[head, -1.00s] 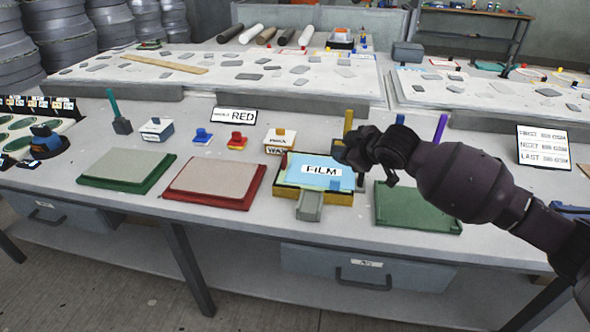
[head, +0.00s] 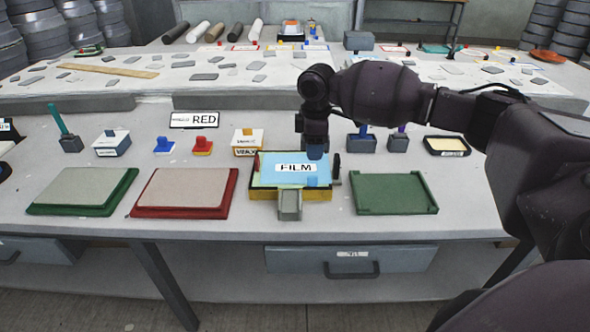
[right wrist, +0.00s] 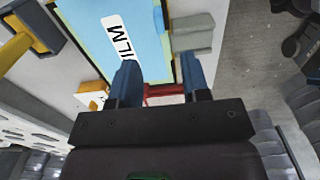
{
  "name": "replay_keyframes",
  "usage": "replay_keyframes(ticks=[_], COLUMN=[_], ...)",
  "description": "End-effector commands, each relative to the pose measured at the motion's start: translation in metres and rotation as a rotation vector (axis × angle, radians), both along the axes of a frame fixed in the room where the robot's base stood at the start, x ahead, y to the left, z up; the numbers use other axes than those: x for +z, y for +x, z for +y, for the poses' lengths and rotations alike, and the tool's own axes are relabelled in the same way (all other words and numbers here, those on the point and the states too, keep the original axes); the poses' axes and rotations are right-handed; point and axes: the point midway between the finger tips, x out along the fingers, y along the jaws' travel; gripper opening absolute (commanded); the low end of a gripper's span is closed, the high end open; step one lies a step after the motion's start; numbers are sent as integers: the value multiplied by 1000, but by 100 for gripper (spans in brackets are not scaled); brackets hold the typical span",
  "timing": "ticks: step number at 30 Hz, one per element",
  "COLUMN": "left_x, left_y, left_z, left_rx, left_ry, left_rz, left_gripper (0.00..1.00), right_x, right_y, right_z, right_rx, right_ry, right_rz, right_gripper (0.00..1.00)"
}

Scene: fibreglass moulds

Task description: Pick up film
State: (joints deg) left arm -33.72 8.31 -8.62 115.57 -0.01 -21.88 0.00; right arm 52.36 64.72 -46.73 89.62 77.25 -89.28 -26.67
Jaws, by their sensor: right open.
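The film (head: 268,177) is a light blue sheet with a white "FILM" label. It lies on a yellow tray (head: 263,194) with a grey chute (head: 290,205) at its front. My right gripper (head: 315,153) points down over the right part of the film and hides a little of it. In the right wrist view the blue fingers (right wrist: 160,78) are spread apart, with the film (right wrist: 98,38) just beyond them and nothing held. I cannot tell whether a fingertip touches the sheet. My left gripper is out of view.
A red-framed board (head: 185,192) and a green-framed board (head: 85,190) lie to the left. An empty green tray (head: 395,193) lies to the right. A dark round knob (head: 336,167) is beside the film tray.

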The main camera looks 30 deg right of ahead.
Motion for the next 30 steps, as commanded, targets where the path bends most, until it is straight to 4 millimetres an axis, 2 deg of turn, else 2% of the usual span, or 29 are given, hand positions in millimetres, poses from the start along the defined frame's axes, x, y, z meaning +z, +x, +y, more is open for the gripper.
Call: replay_keyframes(ticks=[7, 16, 24, 30], left_x=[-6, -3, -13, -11], left_y=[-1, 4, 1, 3], left_z=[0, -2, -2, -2], left_rx=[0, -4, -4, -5], left_ry=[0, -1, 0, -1], left_rz=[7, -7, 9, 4], left_gripper=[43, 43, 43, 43], right_x=[-39, -59, -95, -101], right_y=[0, 0, 1, 1], right_z=[1, 1, 1, 1], right_rx=[0, 0, -1, 0], right_ry=[0, 1, 1, 0], right_rz=[4, 1, 3, -1], right_gripper=[43, 43, 43, 43])
